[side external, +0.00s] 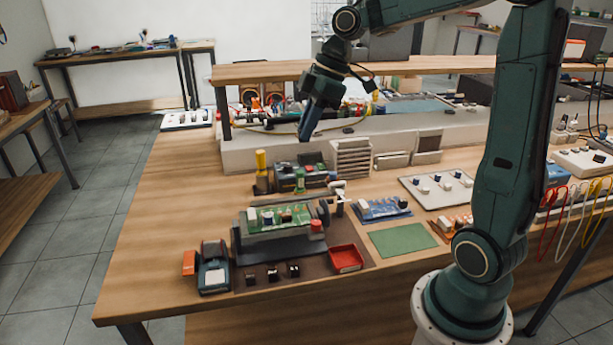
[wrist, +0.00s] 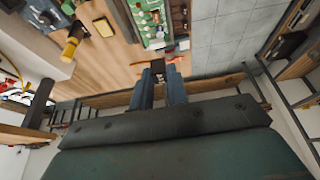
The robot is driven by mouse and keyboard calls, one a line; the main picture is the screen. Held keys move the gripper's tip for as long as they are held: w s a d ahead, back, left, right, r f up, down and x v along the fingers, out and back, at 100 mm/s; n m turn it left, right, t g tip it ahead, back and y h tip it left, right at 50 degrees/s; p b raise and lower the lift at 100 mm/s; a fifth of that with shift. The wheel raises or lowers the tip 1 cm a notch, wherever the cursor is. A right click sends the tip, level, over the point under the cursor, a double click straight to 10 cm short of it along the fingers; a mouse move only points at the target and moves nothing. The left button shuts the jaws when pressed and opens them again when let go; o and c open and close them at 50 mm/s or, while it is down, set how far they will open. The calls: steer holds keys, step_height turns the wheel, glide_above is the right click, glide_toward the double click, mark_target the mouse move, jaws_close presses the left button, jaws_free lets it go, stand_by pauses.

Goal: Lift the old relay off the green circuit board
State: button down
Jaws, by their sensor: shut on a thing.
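The green circuit board (side external: 268,216) sits in a grey holder on a brown mat near the bench's front left. Small white, blue and dark parts stand on it. In the wrist view the board (wrist: 146,22) is at the top middle, beyond my fingertips. My gripper (side external: 304,137) is raised well above the bench, behind the board in the side view. In the wrist view my gripper (wrist: 159,72) is shut on a small dark block that looks like the old relay (wrist: 158,65). The block is too small to make out in the side view.
A red tray (side external: 346,259) lies right of the board holder. Several small black blocks (side external: 272,274) lie on the mat in front. A blue-grey device (side external: 213,270) stands at left. A yellow-handled tool (side external: 261,165) stands upright behind. A green mat (side external: 403,240) lies clear at right.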

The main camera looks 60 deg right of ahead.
steer(key=shift+r, duration=0.15)
steer(key=shift+r, duration=0.4)
steer(key=shift+r, duration=0.35)
steer(key=shift+r, duration=0.7)
steer(key=shift+r, duration=0.9)
